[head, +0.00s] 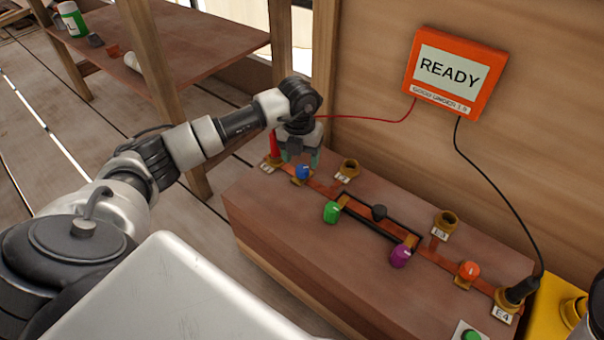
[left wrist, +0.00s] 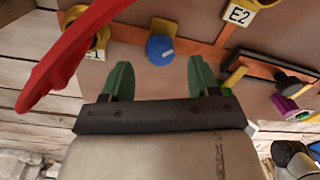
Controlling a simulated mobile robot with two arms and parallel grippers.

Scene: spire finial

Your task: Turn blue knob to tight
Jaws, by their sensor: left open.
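The blue knob (head: 302,172) sits on the copper strip near the far left end of the wooden block. In the left wrist view the blue knob (left wrist: 160,49) has a pale line on its top. My left gripper (head: 300,158) is just above the knob, pointing down. Its green fingers are open and empty in the left wrist view (left wrist: 160,78). The knob shows beyond and between the fingertips, apart from both. Whether the fingers reach down beside it is hard to tell. My right gripper is not seen.
A red probe (head: 273,146) stands in the socket beside the knob, close to my left gripper. Green (head: 331,212), purple (head: 401,256) and orange (head: 469,270) knobs are along the block (head: 290,240). A black probe (head: 520,290) is in E4. An orange display (head: 455,72) reads READY.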

